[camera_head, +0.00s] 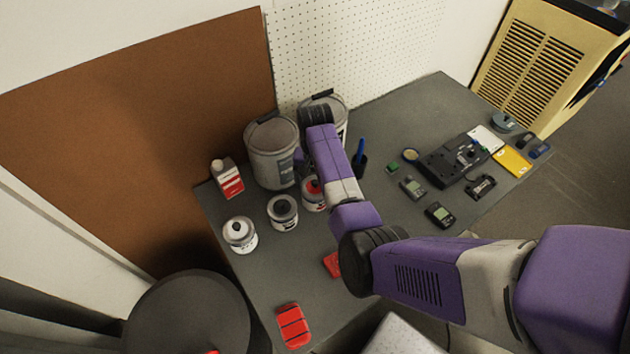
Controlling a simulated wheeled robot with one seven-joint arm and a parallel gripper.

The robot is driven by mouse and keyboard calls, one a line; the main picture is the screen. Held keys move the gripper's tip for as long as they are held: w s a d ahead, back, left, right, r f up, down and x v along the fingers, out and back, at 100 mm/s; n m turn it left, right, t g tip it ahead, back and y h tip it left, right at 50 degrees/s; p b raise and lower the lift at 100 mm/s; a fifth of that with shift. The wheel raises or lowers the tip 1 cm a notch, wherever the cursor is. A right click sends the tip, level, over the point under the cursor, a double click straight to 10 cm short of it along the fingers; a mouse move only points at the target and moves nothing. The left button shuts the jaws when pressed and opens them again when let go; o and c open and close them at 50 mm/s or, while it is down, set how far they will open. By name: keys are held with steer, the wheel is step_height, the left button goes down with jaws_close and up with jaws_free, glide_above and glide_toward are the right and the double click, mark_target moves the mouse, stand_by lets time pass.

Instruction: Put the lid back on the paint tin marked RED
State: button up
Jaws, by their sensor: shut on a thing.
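A small tin with red at its top (311,197) stands on the grey workbench, right of two similar small tins. My arm partly covers it, and its label cannot be read. The middle tin (283,214) has a dark top. My arm reaches in from the right and bends down just above and behind the red-topped tin. My gripper is hidden behind my own arm links, so its fingers and anything between them do not show. I cannot make out a loose lid.
Two large grey pails (272,160) and a red-and-white bottle (228,180) stand behind the tins. Red items (293,325) lie at the near edge. Electronic devices (455,160) crowd the right side. The bench between the tins and the near edge is mostly clear.

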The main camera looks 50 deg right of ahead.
stand_by(0.9)
steer(key=o, duration=1.3)
steer(key=shift+r, duration=0.1)
steer(key=shift+r+p, duration=0.95)
steer(key=shift+r, duration=2.45)
jaws_close()
steer(key=shift+f+b, duration=1.35)
steer(key=shift+f, duration=0.9)
